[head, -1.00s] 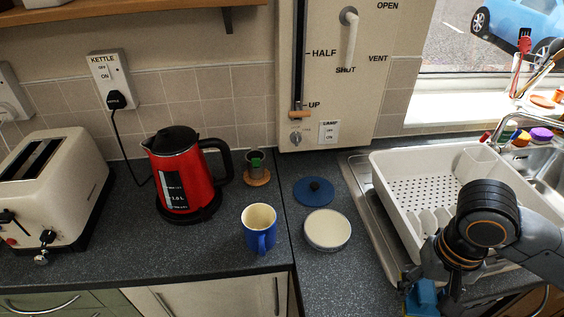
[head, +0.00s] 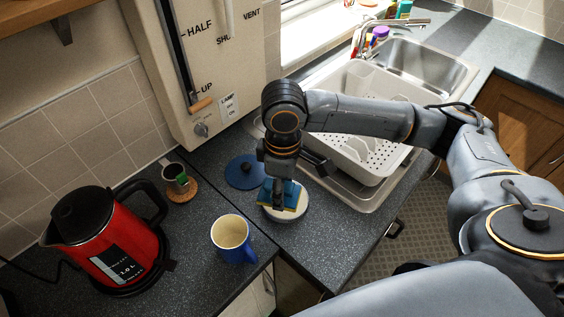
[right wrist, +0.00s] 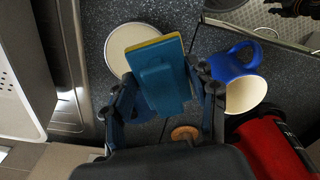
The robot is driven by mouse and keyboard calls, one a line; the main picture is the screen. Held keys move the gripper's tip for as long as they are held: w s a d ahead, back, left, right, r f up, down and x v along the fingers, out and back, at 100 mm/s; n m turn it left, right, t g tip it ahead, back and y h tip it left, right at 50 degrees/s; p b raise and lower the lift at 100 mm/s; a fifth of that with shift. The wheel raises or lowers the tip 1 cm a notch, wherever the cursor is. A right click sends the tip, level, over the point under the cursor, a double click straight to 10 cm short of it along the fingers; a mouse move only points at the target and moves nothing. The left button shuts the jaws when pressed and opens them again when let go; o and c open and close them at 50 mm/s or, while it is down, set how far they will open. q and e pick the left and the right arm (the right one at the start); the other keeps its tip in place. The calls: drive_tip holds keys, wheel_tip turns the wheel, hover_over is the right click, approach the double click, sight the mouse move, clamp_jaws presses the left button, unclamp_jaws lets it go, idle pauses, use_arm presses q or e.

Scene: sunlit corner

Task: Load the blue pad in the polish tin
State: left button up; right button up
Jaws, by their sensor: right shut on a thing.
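The blue pad (right wrist: 160,80), with a yellow layer on its far side, is held between the fingers of my right gripper (right wrist: 162,105). In the head view the pad (head: 292,196) is over the polish tin (head: 285,214), an open round tin with a pale inside, and hides part of it. The tin also shows in the right wrist view (right wrist: 120,45), partly behind the pad. I cannot tell whether the pad touches the tin. The tin's blue lid (head: 245,172) with a dark knob lies on the counter behind it. My left gripper is not in view.
A blue mug (head: 232,238) stands left of the tin, with a red kettle (head: 110,240) farther left. A white dish rack (head: 370,150) stands right of the tin. Counter in front of the tin is clear.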

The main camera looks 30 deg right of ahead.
drive_tip(key=n, duration=0.1)
drive_tip(key=n+p, duration=0.1)
drive_tip(key=n, duration=0.1)
drive_tip(key=shift+w+d+r, duration=0.2)
drive_tip(key=shift+w+d, duration=0.1)
drive_tip(key=shift+w+n+p, duration=0.15)
drive_tip(key=shift+n+p, duration=0.4)
drive_tip(key=shift+n, duration=0.45)
drive_tip(key=n, duration=0.1)
drive_tip(key=n+p, duration=0.1)
drive_tip(key=shift+w+n, duration=0.4)
drive_tip(key=n+p, duration=0.1)
drive_tip(key=n, duration=0.2)
drive_tip(key=shift+w+d+f+p, duration=0.1)
drive_tip(key=shift+w+d+p, duration=0.1)
drive_tip(key=shift+w+p, duration=0.15)
drive_tip(key=n+p, duration=0.1)
drive_tip(key=n, duration=0.2)
drive_tip(key=w+d+n+p, duration=0.1)
drive_tip(key=n, duration=0.3)
drive_tip(key=f+n+p, duration=0.1)
drive_tip(key=n, duration=0.2)
drive_tip(key=shift+w+d+n+p, duration=0.3)
drive_tip(key=shift+w+d+p, duration=0.05)
drive_tip(key=shift+p, duration=0.05)
wheel_tip(320, 180, down, 6)
drive_tip(key=b, duration=0.7)
drive_tip(key=shift+r, duration=0.1)
